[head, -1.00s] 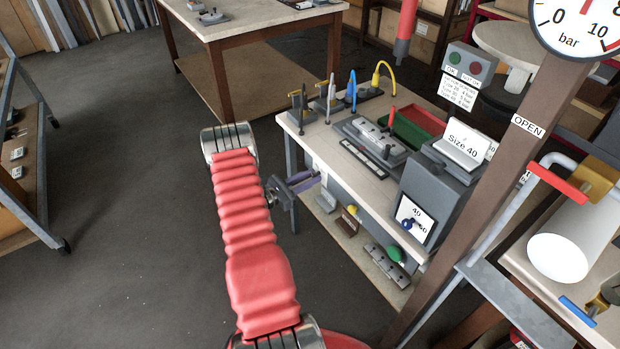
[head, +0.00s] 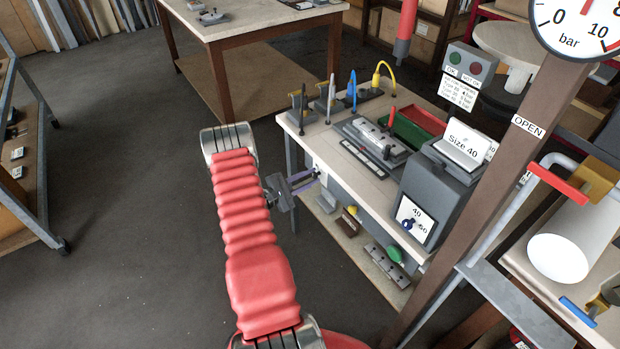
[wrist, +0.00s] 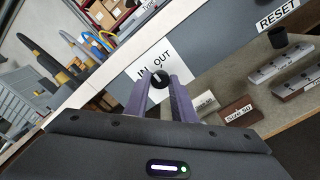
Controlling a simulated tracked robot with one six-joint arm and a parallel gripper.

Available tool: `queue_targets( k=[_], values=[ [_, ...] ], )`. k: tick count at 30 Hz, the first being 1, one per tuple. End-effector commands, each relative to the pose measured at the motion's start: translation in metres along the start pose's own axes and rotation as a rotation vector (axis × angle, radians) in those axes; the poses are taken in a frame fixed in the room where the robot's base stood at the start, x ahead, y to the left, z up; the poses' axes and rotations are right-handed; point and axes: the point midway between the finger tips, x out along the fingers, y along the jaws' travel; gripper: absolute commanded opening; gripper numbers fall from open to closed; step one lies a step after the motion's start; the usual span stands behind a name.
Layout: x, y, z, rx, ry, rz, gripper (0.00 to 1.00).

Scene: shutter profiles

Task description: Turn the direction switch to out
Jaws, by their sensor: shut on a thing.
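The direction switch is a small black knob (wrist: 158,79) on a white plate (wrist: 178,62) lettered IN on the left and OUT on the right, seen in the wrist view. The two purple fingers of my gripper (wrist: 160,92) are shut on the knob, one on each side. A pale mark shows on the knob, but it is too small to read its setting surely. In the head view my gripper (head: 316,176) is at the left front edge of the workbench (head: 347,166), and it hides the knob there.
A grey unit with a Size 40 card (head: 463,139) stands on the bench's right end. A green and red tray (head: 415,126) and several upright tools stand on top. A RESET label (wrist: 278,15) is right of the switch. Open floor lies left of the bench.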

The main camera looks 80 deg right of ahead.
Motion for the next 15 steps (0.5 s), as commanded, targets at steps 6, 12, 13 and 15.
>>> queue_targets(
  k=[6,12,13,15],
  values=[
    [-0.0013,-0.0027,0.0007,0.2,-0.002,-0.003,0.01],
    [-0.0012,-0.0031,0.0007,0.389,-0.003,-0.004,0.01],
    [-0.0012,-0.0031,0.0008,0.416,-0.003,-0.004,0.01],
    [-0.0012,-0.0033,0.0008,0.478,-0.003,-0.004,0.01]
  ],
)
